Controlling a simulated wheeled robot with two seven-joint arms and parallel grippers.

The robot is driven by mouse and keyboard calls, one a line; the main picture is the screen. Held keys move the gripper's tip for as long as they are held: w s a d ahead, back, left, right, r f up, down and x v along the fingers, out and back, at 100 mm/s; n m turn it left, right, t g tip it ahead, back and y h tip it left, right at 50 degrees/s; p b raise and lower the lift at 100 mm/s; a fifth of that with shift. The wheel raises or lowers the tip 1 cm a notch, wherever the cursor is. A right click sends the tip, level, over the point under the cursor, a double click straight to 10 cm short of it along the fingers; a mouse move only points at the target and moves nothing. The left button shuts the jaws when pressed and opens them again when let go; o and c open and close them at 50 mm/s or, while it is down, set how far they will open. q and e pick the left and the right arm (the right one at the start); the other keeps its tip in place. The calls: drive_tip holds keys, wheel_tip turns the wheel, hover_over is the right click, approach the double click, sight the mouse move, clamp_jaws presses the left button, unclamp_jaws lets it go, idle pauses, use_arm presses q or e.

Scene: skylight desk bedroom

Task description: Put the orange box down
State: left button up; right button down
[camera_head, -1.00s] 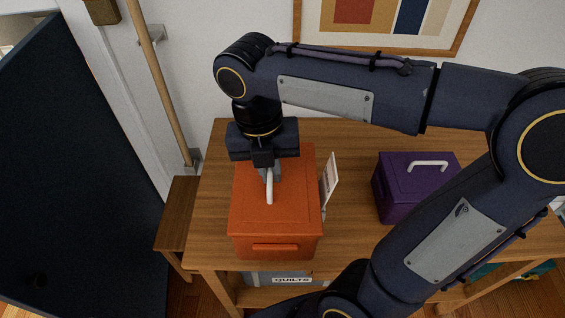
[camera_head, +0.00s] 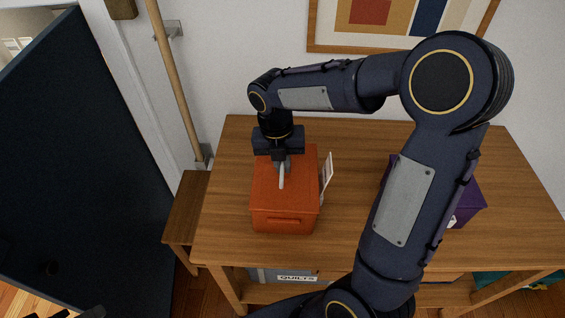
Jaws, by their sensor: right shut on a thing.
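The orange box (camera_head: 285,206) has a lid with a white handle and a front grip. It is upright over the left part of the wooden table (camera_head: 340,222). Whether its underside touches the tabletop is hard to tell from this high angle. My right gripper (camera_head: 282,170) is above the lid, shut on the white handle. Part of the handle is hidden by the fingers. My left gripper is not in view.
A purple box (camera_head: 468,200) stands on the table at right, partly behind my right arm. A small white card (camera_head: 327,172) stands beside the orange box. A bin labelled QUILTS (camera_head: 285,275) is underneath. The tabletop's front left is clear.

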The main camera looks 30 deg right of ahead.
drive_tip(key=c, duration=1.5)
unclamp_jaws()
wheel_tip(320, 180, up, 11)
drive_tip(key=a, duration=0.1)
drive_tip(key=shift+s+a+f+m+t+y+p, duration=0.15)
drive_tip(key=shift+s+a+f+m+t+y, duration=0.55)
drive_tip(key=shift+s+m, duration=3.4)
drive_tip(key=shift+s+a+f+m+t+y+p, duration=0.15)
drive_tip(key=shift+s+f+m+t+y, duration=1.05)
drive_tip(key=shift+m, duration=5.25)
drive_tip(key=shift+s+a+f+m+t+y+p, duration=0.1)
drive_tip(key=shift+s+a+f+m+t+y, duration=0.7)
drive_tip(key=shift+s+m, duration=3.6)
drive_tip(key=shift+w+d+r+m+t+h, duration=0.15)
drive_tip(key=shift+w+d+r+m+t, duration=0.1)
drive_tip(key=shift+w+m, duration=0.2)
drive_tip(key=shift+w+d+r+m+t+h, duration=0.15)
drive_tip(key=shift+w+r+m, duration=0.1)
drive_tip(key=shift+w+m, duration=0.2)
